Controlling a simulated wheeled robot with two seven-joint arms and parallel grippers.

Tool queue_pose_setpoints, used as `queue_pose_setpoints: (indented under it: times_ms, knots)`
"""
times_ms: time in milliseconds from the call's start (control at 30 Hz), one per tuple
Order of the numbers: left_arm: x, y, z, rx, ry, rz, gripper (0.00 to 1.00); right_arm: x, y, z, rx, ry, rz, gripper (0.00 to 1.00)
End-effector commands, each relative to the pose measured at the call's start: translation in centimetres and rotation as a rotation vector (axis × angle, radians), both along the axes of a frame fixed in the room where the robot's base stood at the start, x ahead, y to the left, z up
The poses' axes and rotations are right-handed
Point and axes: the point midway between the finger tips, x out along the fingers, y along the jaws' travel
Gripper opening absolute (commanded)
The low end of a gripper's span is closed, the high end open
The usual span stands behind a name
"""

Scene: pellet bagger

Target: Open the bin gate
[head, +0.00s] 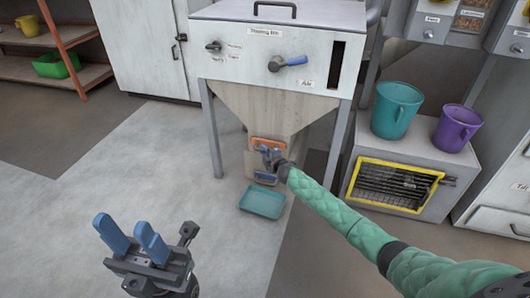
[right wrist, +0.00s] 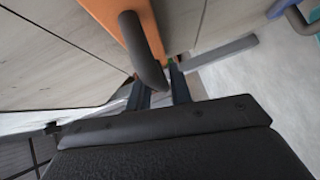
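The bin gate is an orange plate (head: 268,144) on the chute under the pellet hopper, and it fills the upper middle of the right wrist view (right wrist: 115,18). A dark curved handle (right wrist: 143,48) stands out from it. My right gripper (head: 270,156) is at the gate; in the right wrist view its fingers (right wrist: 158,92) are around or right beside the handle's near end. I cannot tell if they press on it. My left gripper (head: 131,238) is empty, with its blue fingers apart, well in front of the bin. The gate's opening is hidden.
A teal tray (head: 262,202) lies on the floor below the chute. The bin's metal legs (head: 211,140) flank the chute. A yellow-framed cabinet (head: 392,186) with a teal bucket (head: 396,110) and a purple bucket (head: 455,128) stands right. The floor at left is clear.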

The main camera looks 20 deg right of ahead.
Motion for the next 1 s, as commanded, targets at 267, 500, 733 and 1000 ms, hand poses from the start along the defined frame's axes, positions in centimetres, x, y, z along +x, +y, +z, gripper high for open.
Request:
queue_pose_setpoints:
  times_ms: [267, 500, 733, 1000]
  knots:
    - [0.0, 0.0, 0.1, -0.004, -0.003, 0.000, 0.40, 0.0, 0.0, 0.0, 0.000, 0.000, 0.000, 0.00]
    - [0.0, 0.1, 1.3, -0.013, -0.008, -0.001, 0.40, -1.9, 1.4, 0.1, 0.004, 0.003, 0.002, 0.00]
    - [-0.1, 0.5, 2.5, -0.024, -0.012, 0.014, 0.40, -5.2, 3.6, 0.0, 0.003, 0.002, 0.003, 0.00]
    - [-0.1, 0.9, 2.2, -0.010, -0.001, 0.041, 0.40, -6.7, 4.5, 0.0, 0.000, 0.001, 0.000, 0.00]
